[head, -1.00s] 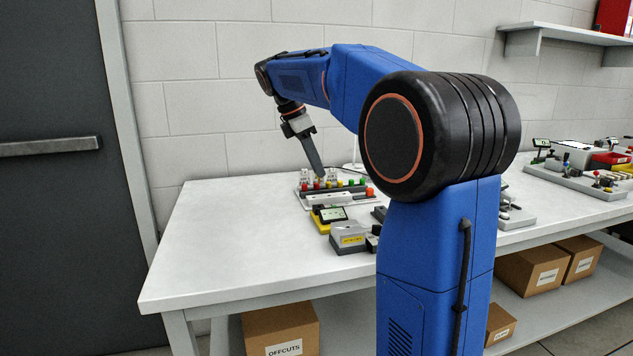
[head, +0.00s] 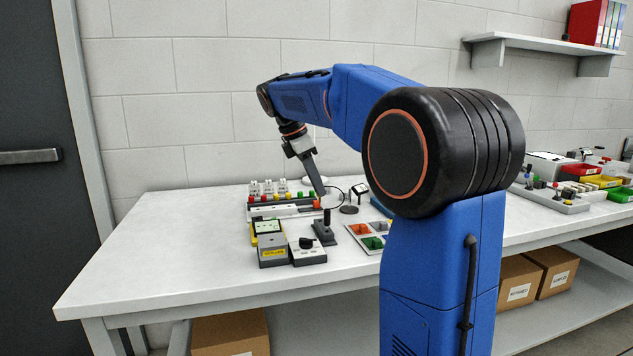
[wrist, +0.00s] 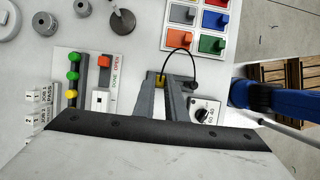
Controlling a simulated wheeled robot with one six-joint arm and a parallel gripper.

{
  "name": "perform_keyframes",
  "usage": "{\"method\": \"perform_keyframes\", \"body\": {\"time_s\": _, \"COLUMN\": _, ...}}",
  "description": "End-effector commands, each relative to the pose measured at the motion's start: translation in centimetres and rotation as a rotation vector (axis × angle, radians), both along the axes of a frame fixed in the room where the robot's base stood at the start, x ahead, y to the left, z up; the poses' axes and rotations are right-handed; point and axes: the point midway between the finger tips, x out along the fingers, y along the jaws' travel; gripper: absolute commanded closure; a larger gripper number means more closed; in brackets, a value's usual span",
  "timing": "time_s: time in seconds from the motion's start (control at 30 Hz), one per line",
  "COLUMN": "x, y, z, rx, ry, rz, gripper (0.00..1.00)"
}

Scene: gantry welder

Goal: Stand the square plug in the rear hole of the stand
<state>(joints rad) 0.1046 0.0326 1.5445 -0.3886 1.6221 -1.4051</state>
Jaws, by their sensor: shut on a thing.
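My gripper (head: 321,191) points down over the table, just right of the row of coloured knobs. A thin black cable (wrist: 178,50) loops from beside this piece to a black post top (wrist: 191,84). In the head view the black post (head: 326,217) stands upright on a dark block (head: 324,236), just below my gripper. This block may be the stand; I cannot make out its holes.
A knob strip (head: 285,211) lies behind left. A tray with coloured compartments (head: 357,229) lies to the right. The table's left part is clear.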

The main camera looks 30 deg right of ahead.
Motion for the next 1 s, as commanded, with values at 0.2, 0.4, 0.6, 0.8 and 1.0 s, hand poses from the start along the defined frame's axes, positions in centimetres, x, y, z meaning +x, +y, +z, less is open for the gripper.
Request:
{"method": "perform_keyframes", "body": {"time_s": 0.2, "x": 0.0, "y": 0.0, "z": -0.9, "rx": 0.001, "ry": 0.002, "rz": 0.000, "gripper": 1.00}}
{"method": "perform_keyframes", "body": {"time_s": 0.4, "x": 0.0, "y": 0.0, "z": -2.0, "rx": 0.000, "ry": 0.001, "rz": 0.001, "gripper": 1.00}}
{"method": "perform_keyframes", "body": {"time_s": 0.6, "x": 0.0, "y": 0.0, "z": -3.1, "rx": 0.000, "ry": 0.000, "rz": 0.000, "gripper": 1.00}}
{"method": "perform_keyframes", "body": {"time_s": 0.8, "x": 0.0, "y": 0.0, "z": -4.1, "rx": 0.000, "ry": 0.001, "rz": 0.001, "gripper": 1.00}}
{"method": "perform_keyframes", "body": {"time_s": 1.0, "x": 0.0, "y": 0.0, "z": -4.8, "rx": 0.000, "ry": 0.000, "rz": 0.001, "gripper": 1.00}}
